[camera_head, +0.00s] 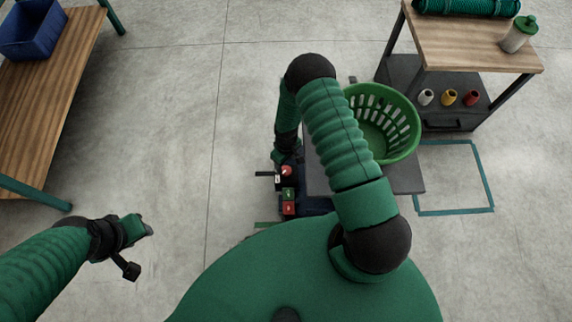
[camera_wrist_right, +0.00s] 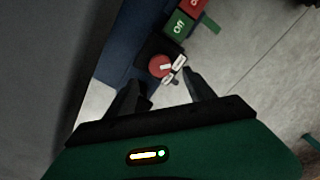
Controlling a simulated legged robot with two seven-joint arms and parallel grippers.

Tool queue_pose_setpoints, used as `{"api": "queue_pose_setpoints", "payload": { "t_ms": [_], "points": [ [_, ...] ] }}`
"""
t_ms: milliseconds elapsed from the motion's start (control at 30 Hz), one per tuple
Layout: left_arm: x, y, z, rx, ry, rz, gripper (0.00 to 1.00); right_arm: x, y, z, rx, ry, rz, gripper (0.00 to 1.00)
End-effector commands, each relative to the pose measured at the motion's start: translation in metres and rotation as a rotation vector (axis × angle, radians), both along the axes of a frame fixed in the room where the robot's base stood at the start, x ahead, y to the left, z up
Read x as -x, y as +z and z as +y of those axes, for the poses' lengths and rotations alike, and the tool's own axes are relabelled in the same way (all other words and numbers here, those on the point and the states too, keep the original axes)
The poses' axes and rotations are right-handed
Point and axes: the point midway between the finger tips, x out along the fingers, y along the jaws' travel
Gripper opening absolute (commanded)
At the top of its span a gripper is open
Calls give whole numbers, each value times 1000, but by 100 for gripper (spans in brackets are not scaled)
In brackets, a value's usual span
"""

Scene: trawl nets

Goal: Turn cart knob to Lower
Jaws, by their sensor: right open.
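The red round cart knob (camera_wrist_right: 158,67) sits on a dark mount, with small white labels (camera_wrist_right: 178,64) beside it; their writing is too small to read. It also shows in the head view (camera_head: 287,171). My right gripper (camera_wrist_right: 162,79) is open, its two fingers on either side of the knob's near side, with no clear contact visible. In the head view my right arm reaches down to the cart panel and partly hides it. The cart (camera_head: 405,180) has a grey top. My left gripper (camera_head: 142,229) is away at the lower left, with its jaw state unclear.
A green button (camera_wrist_right: 178,25) and a red button (camera_wrist_right: 194,7) lie just beyond the knob. A green basket (camera_head: 387,125) stands on the cart. A workbench (camera_head: 480,45) is at the upper right, a wooden table (camera_head: 45,100) at the left. Floor between is clear.

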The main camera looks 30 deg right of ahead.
Motion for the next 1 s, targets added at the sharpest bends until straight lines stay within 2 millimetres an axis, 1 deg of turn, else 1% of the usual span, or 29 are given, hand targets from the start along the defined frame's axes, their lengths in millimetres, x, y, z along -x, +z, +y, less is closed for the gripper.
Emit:
{"api": "queue_pose_setpoints", "payload": {
  "t_ms": [33,100,200,333,400,500,900,967,1000],
  "points": [
    [0,14,0,0,0,0,36,-1,23,0,0,0,-2,63],
    [0,22,0,0,0,0,36,-1,44,-1,0,1,-3,63],
    [0,31,0,0,0,0,36,-1,69,-1,1,0,-1,63],
    [0,38,0,0,0,0,36,-1,91,0,0,0,-1,63],
    [0,39,0,0,0,0,36,0,97,0,-1,0,0,63],
    [0,39,0,0,0,0,36,-1,100,0,-1,1,0,63],
    [0,39,0,0,0,0,36,-1,100,0,-1,1,0,63],
    [0,39,0,0,0,0,36,-1,103,0,0,0,-2,63],
    [0,39,0,0,0,0,36,-2,109,1,3,-3,-6,63]
  ]
}}
